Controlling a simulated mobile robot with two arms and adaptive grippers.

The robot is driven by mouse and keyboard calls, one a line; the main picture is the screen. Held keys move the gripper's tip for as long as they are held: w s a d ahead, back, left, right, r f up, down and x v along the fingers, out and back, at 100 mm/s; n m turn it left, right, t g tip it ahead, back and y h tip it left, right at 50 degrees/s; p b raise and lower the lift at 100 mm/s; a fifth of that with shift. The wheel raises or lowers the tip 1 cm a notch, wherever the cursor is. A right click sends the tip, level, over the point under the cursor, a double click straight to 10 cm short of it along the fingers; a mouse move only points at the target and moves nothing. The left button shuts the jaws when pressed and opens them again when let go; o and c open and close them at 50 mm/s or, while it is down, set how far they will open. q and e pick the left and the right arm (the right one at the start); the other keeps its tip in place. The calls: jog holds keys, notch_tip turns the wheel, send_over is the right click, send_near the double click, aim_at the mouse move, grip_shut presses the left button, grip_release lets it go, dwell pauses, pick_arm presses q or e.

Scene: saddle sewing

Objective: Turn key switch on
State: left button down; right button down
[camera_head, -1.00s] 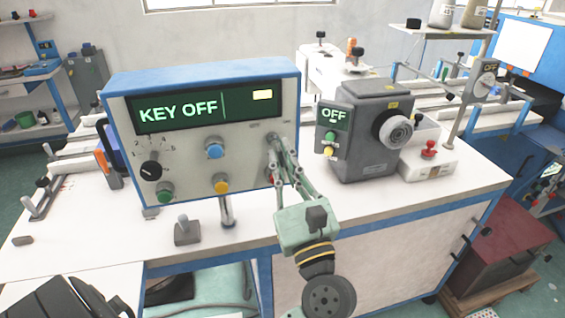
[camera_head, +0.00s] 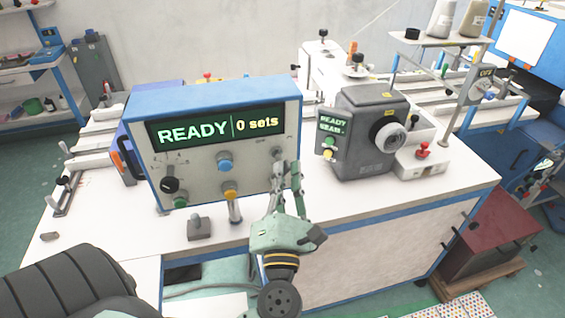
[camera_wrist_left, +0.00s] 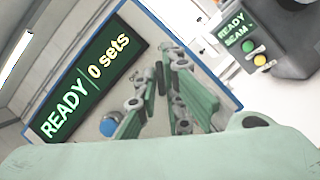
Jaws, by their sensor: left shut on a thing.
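The control box (camera_head: 213,188) has a blue top and a grey front. Its display (camera_head: 218,130) reads "READY" and "0 sets"; the wrist view shows the same text on the display (camera_wrist_left: 90,80). The key switch (camera_head: 277,153) is at the right side of the panel, mostly hidden behind my fingers. My left gripper (camera_head: 287,170) reaches up to it from below with its fingers shut on the key. In the left wrist view the fingers (camera_wrist_left: 167,70) converge at the panel and hide the key. My right gripper is not in view.
A blue button (camera_head: 224,162), a yellow button (camera_head: 230,189) and a black dial (camera_head: 170,184) sit on the panel left of my fingers. A grey machine (camera_head: 365,130) with a small display reading "READY" stands close on the right.

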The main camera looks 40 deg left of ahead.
pick_arm(q)
jog(key=shift+m+h+p, duration=0.4)
jog(key=shift+m+p, duration=0.25)
jog(key=shift+m, duration=0.15)
jog(key=c, duration=1.9)
grip_release()
jog(key=v, duration=1.2)
jog(key=shift+f, duration=0.1)
